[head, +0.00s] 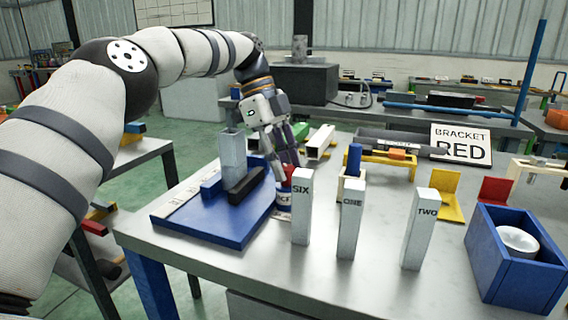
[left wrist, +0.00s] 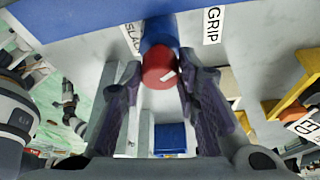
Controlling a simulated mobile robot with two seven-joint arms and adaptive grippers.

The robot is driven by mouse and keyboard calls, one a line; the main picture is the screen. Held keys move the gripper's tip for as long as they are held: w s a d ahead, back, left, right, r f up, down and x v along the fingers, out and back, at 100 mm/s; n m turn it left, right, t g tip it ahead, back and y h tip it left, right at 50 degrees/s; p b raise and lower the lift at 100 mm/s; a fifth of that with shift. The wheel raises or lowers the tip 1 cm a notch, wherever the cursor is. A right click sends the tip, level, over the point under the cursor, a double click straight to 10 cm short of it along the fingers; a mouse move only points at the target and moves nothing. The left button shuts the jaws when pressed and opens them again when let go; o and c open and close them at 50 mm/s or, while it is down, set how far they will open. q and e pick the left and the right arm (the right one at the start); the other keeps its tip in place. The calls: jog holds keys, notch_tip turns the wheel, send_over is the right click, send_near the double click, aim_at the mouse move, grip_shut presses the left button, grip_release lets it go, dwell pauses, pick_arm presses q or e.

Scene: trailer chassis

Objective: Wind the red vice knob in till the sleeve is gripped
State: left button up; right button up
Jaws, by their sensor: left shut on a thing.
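The red vice knob (left wrist: 158,68) sits between the two fingers of my left gripper (left wrist: 160,88) in the left wrist view, with a white mark on its face. In the head view my left gripper (head: 284,168) reaches down to the right side of the blue vice base (head: 212,226), shut on the knob, which is mostly hidden. An upright grey block (head: 233,150), likely the sleeve, stands on the base between a blue jaw (head: 211,185) and a black jaw (head: 246,185). I cannot tell whether both jaws touch it.
Upright pale blocks marked SIX (head: 302,212), ONE (head: 350,222) and TWO (head: 420,230) stand close right of the vice. A blue box (head: 512,268) holding a white ring is at the front right. GRIP (left wrist: 212,26) and partly covered SLACK labels flank the knob.

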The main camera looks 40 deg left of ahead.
pick_arm(q)
jog(key=shift+f, duration=0.1)
jog(key=o, duration=1.2)
jog(key=shift+c, duration=0.2)
